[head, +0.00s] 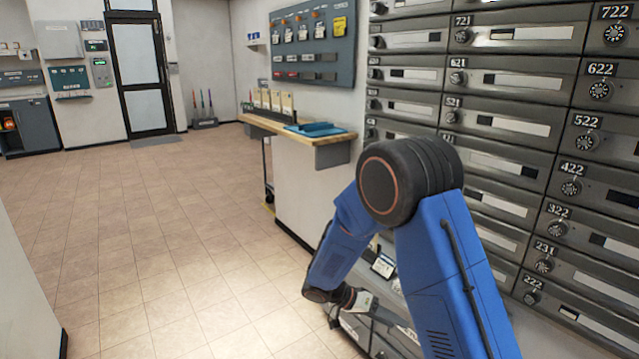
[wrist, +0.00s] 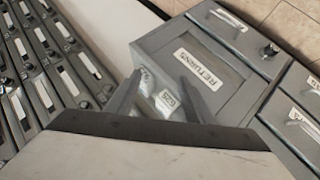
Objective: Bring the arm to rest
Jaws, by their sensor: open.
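My blue arm (head: 430,240) is bent at the elbow in the head view, its forearm slanting down to the left in front of the mailbox wall. My gripper (wrist: 160,95) is open in the wrist view, its two grey fingers spread apart with nothing held between them. Beyond the fingers is a grey unit with a RETURNS label (wrist: 201,69). Small pale labelled pieces (wrist: 165,100) show between the fingers; I cannot tell whether the fingers touch anything. In the head view the gripper is low and partly hidden by my arm.
Grey numbered mailboxes (head: 500,85) fill the right side, close to my arm. A wooden ledge (head: 325,139) with a blue tray (head: 316,128) juts from the wall. A panel with tags (head: 310,45) hangs above it. The tiled floor (head: 150,220) at left is clear.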

